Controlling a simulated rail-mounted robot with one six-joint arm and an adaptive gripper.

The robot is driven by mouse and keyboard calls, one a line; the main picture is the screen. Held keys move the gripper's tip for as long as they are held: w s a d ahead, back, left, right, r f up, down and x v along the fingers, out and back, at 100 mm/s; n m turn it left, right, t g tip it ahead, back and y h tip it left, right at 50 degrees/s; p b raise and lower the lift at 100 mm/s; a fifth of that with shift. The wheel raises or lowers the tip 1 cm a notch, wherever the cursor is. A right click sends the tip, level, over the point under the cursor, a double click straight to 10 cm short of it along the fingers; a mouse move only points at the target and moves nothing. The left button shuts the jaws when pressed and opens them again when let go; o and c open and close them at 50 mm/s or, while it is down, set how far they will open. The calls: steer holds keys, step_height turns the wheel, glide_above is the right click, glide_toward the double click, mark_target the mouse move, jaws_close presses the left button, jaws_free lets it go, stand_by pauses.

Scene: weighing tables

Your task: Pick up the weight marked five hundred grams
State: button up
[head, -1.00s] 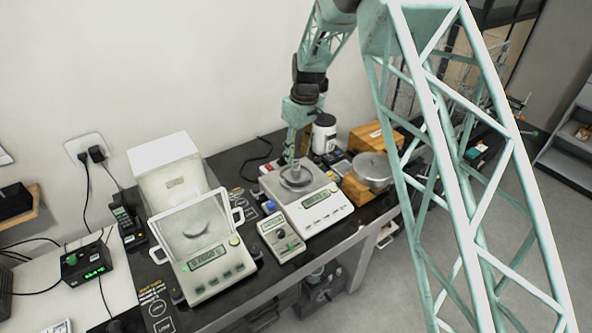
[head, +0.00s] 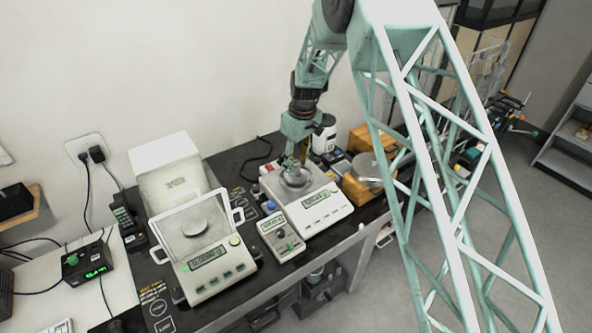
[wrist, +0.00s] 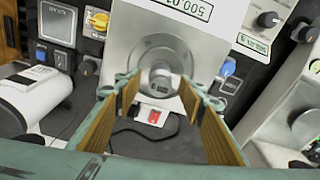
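A shiny metal weight (wrist: 161,88) stands upright on the round pan (wrist: 142,52) of a white scale in the wrist view. It has a small dark mark on its side, too small to read surely. The scale display (wrist: 184,8) shows digits starting 500.0, upside down. My gripper (wrist: 158,92) is open, its wood-coloured finger pads on both sides of the weight with gaps visible. In the head view my gripper (head: 296,163) is low over the scale (head: 322,209), and it largely hides the weight.
A white balance with a raised clear shield (head: 208,262) stands to the left. A small grey meter (head: 280,235) sits between the two. A white jar (head: 324,137) and a wooden box with a metal pan (head: 368,167) stand close by. A black cable lies behind the scale.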

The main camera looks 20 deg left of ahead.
mark_target(295, 162)
steer(key=shift+c, duration=0.7)
steer(key=c, duration=1.1)
steer(key=shift+o, duration=0.2)
steer(key=shift+r, duration=0.2)
steer(key=shift+r, duration=1.5)
steer(key=shift+s+d+r, duration=0.1)
steer(key=shift+s, duration=0.05)
steer(key=s+d+b, duration=0.1)
steer(key=s+d, duration=0.3)
steer(key=s, duration=0.2)
steer(key=s+d+r, duration=0.1)
steer(key=s+d, duration=0.3)
steer(key=s, duration=0.3)
steer(key=shift+s+r+b, duration=0.2)
steer(key=shift+b, duration=0.2)
steer(key=shift+d, duration=0.1)
